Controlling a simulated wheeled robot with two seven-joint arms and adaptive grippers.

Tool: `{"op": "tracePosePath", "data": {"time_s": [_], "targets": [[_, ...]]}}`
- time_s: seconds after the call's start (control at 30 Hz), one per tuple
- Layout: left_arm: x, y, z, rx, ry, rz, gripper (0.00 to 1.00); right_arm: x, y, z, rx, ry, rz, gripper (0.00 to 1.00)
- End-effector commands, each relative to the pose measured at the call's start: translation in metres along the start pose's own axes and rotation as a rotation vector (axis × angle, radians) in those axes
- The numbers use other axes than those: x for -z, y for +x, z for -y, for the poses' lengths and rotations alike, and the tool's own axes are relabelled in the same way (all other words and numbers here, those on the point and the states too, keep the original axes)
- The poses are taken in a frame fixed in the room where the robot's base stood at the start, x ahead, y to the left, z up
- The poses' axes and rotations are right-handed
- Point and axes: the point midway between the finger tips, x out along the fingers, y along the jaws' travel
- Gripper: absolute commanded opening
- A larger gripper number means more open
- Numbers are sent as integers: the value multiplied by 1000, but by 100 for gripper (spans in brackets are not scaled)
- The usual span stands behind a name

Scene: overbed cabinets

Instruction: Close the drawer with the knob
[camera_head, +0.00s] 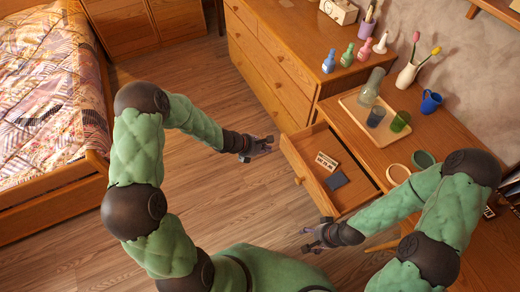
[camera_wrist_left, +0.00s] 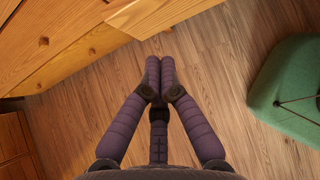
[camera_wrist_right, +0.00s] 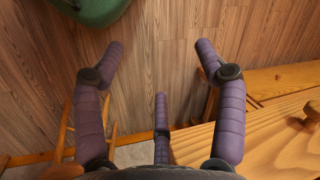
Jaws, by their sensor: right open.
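The open wooden drawer (camera_head: 318,183) juts out from the desk in the head view, with a small pale block and a dark flat item inside. Its round wooden knob (camera_head: 299,180) is on the outer front face. In the right wrist view a wooden knob (camera_wrist_right: 312,109) shows at the right edge on a wooden front. My left gripper (camera_head: 266,145) is near the drawer's far front corner; its fingertips (camera_wrist_left: 160,60) are together with nothing between them. My right gripper (camera_head: 308,236) is open and empty near the drawer's near front corner, with its fingers (camera_wrist_right: 158,46) apart, left of the knob.
A chest of drawers (camera_head: 268,64) stands beyond the drawer. The desk top holds a tray (camera_head: 362,127) with glassware, a blue mug (camera_head: 431,102), a vase (camera_head: 406,75) and rings. Wooden floor (camera_head: 215,190) is clear in front. A bed (camera_head: 50,175) stands at left.

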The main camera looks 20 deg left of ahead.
Motion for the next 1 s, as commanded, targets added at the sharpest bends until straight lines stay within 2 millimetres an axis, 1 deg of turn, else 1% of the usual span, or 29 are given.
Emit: {"op": "tracePosePath", "data": {"time_s": [0.03,0.17,0.23,0.4,0.6,1.0], "targets": [[2,13,1,3,2,-1,0,0,7,-2,0,0,0,72],[2,36,1,3,3,-1,0,0,16,-6,0,0,0,72],[-9,42,0,1,5,1,0,0,17,-6,0,0,0,72],[-22,54,1,1,3,-1,0,1,20,-7,0,0,0,72],[-28,58,0,1,2,-1,0,1,21,-7,0,0,0,72],[-30,60,0,1,2,-1,0,1,20,-7,0,0,0,72]]}}
